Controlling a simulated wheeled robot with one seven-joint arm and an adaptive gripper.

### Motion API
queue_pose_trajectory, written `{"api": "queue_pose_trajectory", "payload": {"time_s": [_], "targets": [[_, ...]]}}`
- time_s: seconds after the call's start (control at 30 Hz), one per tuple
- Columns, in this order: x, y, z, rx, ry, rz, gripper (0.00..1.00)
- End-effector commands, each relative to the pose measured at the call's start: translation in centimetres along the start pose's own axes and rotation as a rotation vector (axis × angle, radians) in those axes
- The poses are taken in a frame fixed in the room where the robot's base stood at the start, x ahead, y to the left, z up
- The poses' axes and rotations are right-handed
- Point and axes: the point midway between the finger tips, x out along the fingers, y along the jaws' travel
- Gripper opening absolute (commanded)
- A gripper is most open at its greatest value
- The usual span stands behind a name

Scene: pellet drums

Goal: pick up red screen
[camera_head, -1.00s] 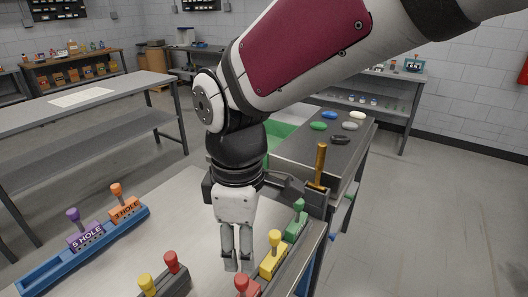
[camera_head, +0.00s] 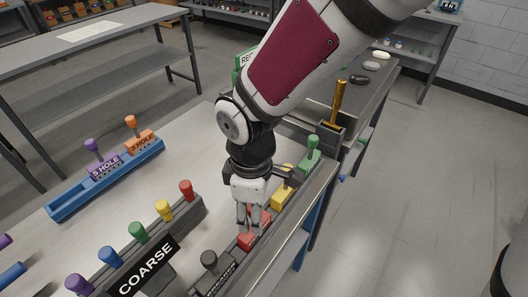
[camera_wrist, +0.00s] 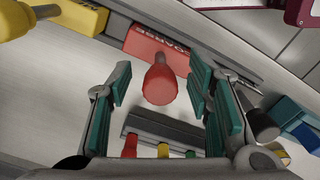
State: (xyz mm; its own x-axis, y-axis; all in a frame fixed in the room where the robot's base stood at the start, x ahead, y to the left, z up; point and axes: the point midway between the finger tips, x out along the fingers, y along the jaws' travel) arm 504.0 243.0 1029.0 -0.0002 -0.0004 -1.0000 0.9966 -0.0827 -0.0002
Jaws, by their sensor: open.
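The red screen (camera_head: 251,241) is a red block with a rounded red handle, set in a dark rack along the table's right edge. In the head view my gripper (camera_head: 249,227) points down over it and hides its handle. In the wrist view the red screen (camera_wrist: 145,42) shows its label upside down, and its red handle (camera_wrist: 160,84) stands between the two finger pads. My gripper (camera_wrist: 158,82) is open, with a gap on both sides of the handle.
Yellow (camera_head: 283,195) and green (camera_head: 309,158) screens stand behind the red one in the rack. A dark-handled block (camera_head: 210,268) is in front. The rack labelled COARSE (camera_head: 140,258) holds several coloured handles to the left. A blue rack (camera_head: 70,200) lies further left.

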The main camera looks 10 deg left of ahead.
Motion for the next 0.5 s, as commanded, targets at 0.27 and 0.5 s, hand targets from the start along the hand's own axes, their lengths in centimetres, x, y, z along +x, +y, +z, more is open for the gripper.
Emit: {"api": "queue_pose_trajectory", "payload": {"time_s": [0.27,0.5], "targets": [[0.29,0.0,0.0,0.0,0.0,0.001,0.46],[0.28,0.0,0.01,0.0,0.0,0.0,0.0]]}}
